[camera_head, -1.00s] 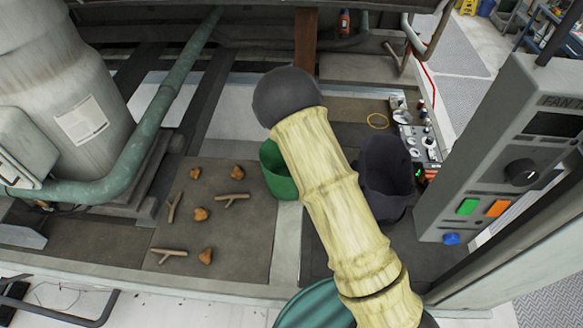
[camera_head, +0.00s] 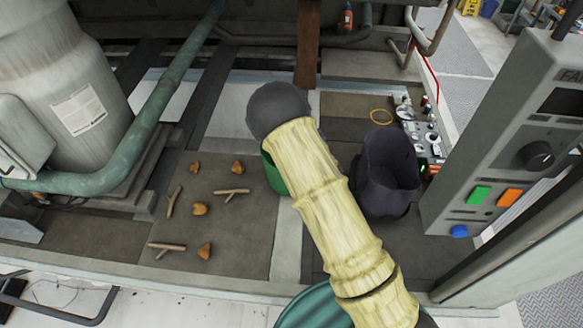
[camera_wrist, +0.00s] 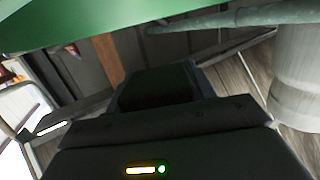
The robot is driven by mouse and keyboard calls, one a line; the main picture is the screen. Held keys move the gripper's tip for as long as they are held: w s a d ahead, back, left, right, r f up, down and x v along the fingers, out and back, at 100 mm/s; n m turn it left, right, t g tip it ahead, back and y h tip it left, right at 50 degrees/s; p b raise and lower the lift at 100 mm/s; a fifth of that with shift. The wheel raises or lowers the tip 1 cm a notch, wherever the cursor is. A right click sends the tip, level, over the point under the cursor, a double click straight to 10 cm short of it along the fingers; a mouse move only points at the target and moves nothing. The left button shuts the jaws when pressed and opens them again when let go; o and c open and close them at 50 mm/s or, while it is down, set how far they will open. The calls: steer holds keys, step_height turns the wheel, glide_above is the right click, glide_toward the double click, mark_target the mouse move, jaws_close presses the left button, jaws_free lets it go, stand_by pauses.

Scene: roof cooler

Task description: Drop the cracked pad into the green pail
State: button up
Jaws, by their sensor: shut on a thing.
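The green pail (camera_head: 275,178) stands near the middle of the head view, at the right edge of a brown board. My arm's dark rounded end hangs over it and hides most of its rim and opening. In the wrist view a green wall, the pail's by its colour (camera_wrist: 100,22), spans the top close by. My gripper (camera_wrist: 158,92) shows there as a dark shape and is shut on a dark block, taken as the cracked pad (camera_wrist: 158,84). No crack can be made out. In the head view my gripper and the pad are hidden behind my arm.
A black bucket (camera_head: 388,172) stands close to the right of my arm. Several sticks and orange-brown lumps lie on the brown board (camera_head: 225,240) at left. A control panel (camera_head: 500,150) rises at right, a green pipe (camera_head: 150,125) runs at left. A yellow ring (camera_head: 381,116) lies behind the bucket.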

steer(key=o, duration=1.1)
steer(key=shift+d, duration=0.1)
steer(key=shift+s+d, duration=0.2)
steer(key=shift+s, duration=0.15)
steer(key=p+v, duration=0.6)
steer(key=v, duration=1)
steer(key=shift+s+r, duration=0.15)
steer(key=shift+s, duration=0.2)
steer(key=shift+w+d, duration=0.1)
steer(key=shift+w, duration=0.05)
